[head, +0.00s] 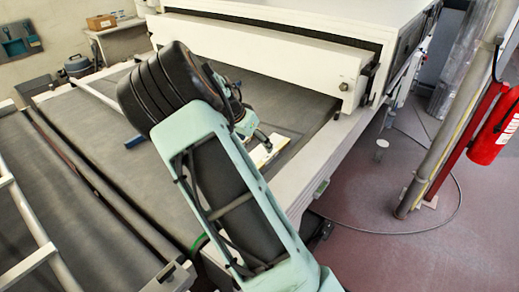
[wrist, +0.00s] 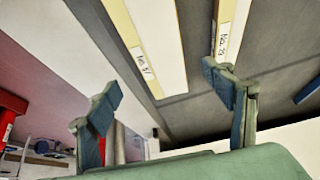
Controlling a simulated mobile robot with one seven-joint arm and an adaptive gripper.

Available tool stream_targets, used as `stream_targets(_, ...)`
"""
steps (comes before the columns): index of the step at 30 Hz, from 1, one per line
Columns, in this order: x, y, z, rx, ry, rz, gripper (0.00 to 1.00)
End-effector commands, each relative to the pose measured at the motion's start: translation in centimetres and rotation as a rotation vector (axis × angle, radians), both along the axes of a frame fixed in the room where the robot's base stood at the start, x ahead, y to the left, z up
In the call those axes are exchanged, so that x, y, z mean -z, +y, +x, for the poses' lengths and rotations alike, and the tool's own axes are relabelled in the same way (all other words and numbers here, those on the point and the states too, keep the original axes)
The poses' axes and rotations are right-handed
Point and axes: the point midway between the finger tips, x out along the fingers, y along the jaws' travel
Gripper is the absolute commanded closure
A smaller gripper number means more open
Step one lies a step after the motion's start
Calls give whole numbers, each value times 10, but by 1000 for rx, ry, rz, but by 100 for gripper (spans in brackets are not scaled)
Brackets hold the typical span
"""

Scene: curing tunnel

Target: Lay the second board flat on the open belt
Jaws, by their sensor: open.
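Two long pale boards with yellowish edges and small printed labels show in the wrist view: a wider one (wrist: 160,40) in the upper middle and a narrower one (wrist: 232,22) to its right. Both lie side by side, apart, on the grey belt (wrist: 275,40). My gripper (wrist: 168,90) is open and empty there; its right finger overlaps the near end of the narrower board. I cannot tell whether it touches. In the head view my gripper (head: 262,138) is low over the belt (head: 85,130), by a pale board piece (head: 262,155); my arm hides much.
The white tunnel housing (head: 270,45) stands over the belt's far end. A small blue item (head: 134,142) lies on the belt left of my arm. A pale side rail (head: 312,160) edges the belt. A red extinguisher (head: 494,130) and a post (head: 450,130) stand right.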

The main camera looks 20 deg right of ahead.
Motion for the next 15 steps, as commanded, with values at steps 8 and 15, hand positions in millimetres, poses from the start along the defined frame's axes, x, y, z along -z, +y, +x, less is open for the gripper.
stream_targets(8, -36, 18, -11, -1, -1, 1, 25)
stream_targets(15, -41, 19, -13, 0, 1, 0, 25)
